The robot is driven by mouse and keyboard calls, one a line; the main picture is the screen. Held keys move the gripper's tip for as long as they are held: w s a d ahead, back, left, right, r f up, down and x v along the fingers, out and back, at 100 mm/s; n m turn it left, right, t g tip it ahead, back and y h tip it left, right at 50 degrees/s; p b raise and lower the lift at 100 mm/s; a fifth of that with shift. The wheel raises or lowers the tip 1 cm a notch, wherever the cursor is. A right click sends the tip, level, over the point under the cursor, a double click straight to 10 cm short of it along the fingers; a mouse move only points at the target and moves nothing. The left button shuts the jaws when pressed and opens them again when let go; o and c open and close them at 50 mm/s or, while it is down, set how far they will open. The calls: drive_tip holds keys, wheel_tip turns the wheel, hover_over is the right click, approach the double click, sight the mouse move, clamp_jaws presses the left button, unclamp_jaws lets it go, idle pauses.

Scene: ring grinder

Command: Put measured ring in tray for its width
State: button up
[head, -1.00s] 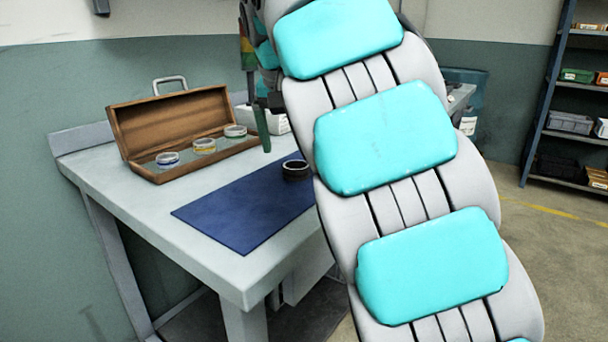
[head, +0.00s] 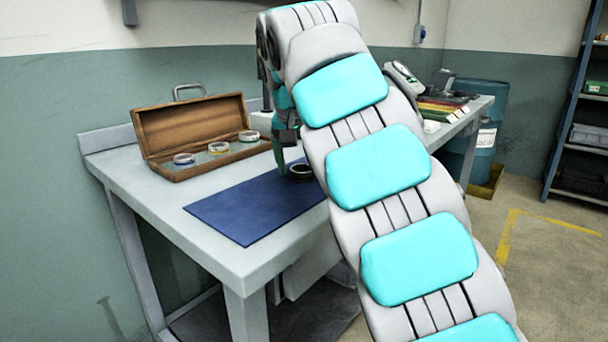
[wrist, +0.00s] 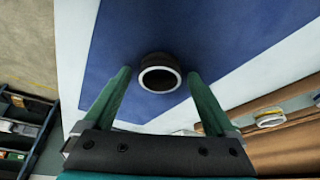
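A dark ring (head: 300,172) with a pale rim lies on the blue mat (head: 240,212) on the workbench, partly hidden by my arm in the head view. In the wrist view the ring (wrist: 157,60) is just beyond my gripper (wrist: 160,77), between the lines of its two green fingers. The fingers are spread wide and hold nothing. In the head view my gripper (head: 280,152) points down just left of the ring. Red, yellow and green trays (head: 441,111) sit at the bench's far right end, partly behind my arm.
An open wooden case (head: 192,130) with three rings stands at the back left of the bench. A grey device (head: 405,77) stands near the trays. A blue barrel (head: 485,115) is beyond the bench, and shelving (head: 575,130) is at the right.

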clamp_jaws()
idle(0.5)
drive_tip(key=shift+r, duration=0.1)
